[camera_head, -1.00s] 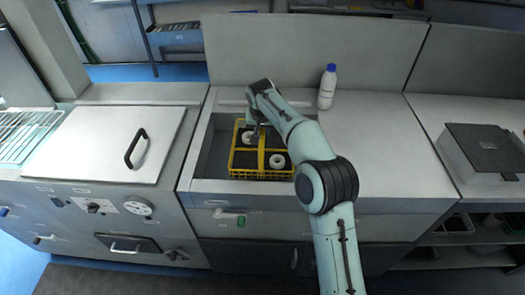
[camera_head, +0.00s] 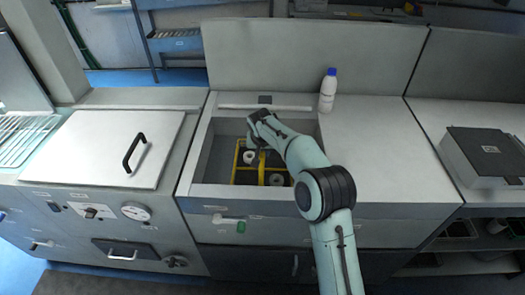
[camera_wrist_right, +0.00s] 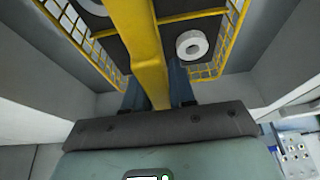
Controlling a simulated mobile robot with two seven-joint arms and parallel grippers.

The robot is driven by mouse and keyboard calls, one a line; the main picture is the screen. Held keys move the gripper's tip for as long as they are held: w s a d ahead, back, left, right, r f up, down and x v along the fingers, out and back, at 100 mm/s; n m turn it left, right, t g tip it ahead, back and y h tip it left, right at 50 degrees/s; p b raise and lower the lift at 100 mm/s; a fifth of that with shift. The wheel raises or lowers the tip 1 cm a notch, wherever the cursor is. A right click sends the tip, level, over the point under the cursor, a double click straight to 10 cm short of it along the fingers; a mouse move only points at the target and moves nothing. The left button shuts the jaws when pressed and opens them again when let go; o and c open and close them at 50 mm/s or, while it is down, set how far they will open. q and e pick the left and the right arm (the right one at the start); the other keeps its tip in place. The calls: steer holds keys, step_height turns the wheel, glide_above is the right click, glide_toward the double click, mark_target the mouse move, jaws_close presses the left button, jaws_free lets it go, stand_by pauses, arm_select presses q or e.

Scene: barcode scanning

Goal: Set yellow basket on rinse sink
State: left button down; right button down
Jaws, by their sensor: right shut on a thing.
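The yellow basket (camera_head: 261,170) sits low inside the sink basin (camera_head: 214,155), below the rim and roughly level. White ring-shaped parts lie in its dark compartments. In the right wrist view its thick yellow handle bar (camera_wrist_right: 148,45) runs between my fingers, with the wire mesh walls on both sides. My right gripper (camera_wrist_right: 156,90) is shut on that handle; it is partly hidden by my arm in the head view (camera_head: 256,146). Whether the basket's underside touches the basin floor is hidden. My left gripper is not in view.
A white bottle with a blue cap (camera_head: 328,90) stands on the counter behind the sink's right corner. A closed lid with a black handle (camera_head: 115,150) is to the left. A grey box (camera_head: 485,155) sits far right. The counter right of my arm is clear.

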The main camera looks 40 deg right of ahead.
steer(key=c, duration=1.4)
jaws_free()
steer(key=shift+f, duration=0.15)
steer(key=o, duration=0.5)
steer(key=shift+c, duration=0.2)
steer(key=shift+r, duration=0.25)
steer(key=v, duration=1.2)
